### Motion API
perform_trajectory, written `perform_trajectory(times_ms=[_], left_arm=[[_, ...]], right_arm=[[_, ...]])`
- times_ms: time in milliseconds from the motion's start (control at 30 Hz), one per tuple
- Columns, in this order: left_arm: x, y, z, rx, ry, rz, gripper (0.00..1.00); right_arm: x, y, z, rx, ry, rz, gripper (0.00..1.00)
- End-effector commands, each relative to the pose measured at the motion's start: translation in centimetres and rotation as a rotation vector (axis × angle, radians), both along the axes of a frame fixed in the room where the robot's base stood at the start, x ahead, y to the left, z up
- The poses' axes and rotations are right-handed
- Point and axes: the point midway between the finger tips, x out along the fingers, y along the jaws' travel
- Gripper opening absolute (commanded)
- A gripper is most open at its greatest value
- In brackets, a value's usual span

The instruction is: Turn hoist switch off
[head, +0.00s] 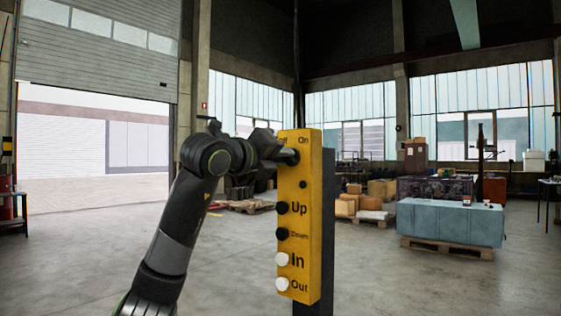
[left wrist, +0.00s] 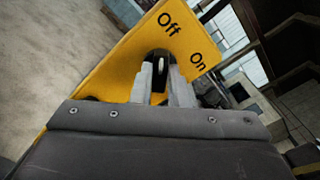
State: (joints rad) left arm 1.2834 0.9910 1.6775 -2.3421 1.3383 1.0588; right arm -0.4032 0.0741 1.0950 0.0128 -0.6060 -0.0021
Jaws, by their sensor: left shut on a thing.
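The yellow hoist control box (head: 304,225) stands upright in the middle of the head view, with Off and On marked at its top and Up, Down, In and Out buttons below. My left gripper (head: 285,157) is at the top left of the box, shut on the hoist switch. In the left wrist view my left gripper (left wrist: 168,85) has its two fingers on either side of the dark switch (left wrist: 158,85), below the Off and On labels on the yellow box (left wrist: 115,75). The switch is mostly hidden by the gripper in the head view. My right gripper is not in view.
A dark post (head: 327,215) stands behind the control box. A blue-grey crate (head: 450,222) on a pallet, cardboard boxes (head: 381,189) and a table (head: 549,183) stand farther back at right. The concrete floor around the box is clear.

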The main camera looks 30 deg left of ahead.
Motion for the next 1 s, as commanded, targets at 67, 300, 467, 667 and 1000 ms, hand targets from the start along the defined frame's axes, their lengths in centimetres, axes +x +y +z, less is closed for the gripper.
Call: perform_trajectory(times_ms=[67,300,467,667,1000], left_arm=[[0.03,0.0,-0.13,-0.017,0.004,0.0,0.0],[0.02,0.0,-0.08,-0.035,0.006,0.0,0.0],[0.02,0.0,-0.07,-0.035,0.006,0.0,0.0],[0.02,0.0,-0.07,-0.034,0.005,-0.001,0.25],[-0.01,0.01,-0.02,-0.033,0.003,0.001,0.36]], right_arm=[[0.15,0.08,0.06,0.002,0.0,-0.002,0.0],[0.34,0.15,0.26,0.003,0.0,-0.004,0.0],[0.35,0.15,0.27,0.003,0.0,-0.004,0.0],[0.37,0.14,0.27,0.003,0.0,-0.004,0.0],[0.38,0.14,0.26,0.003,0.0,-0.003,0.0]])
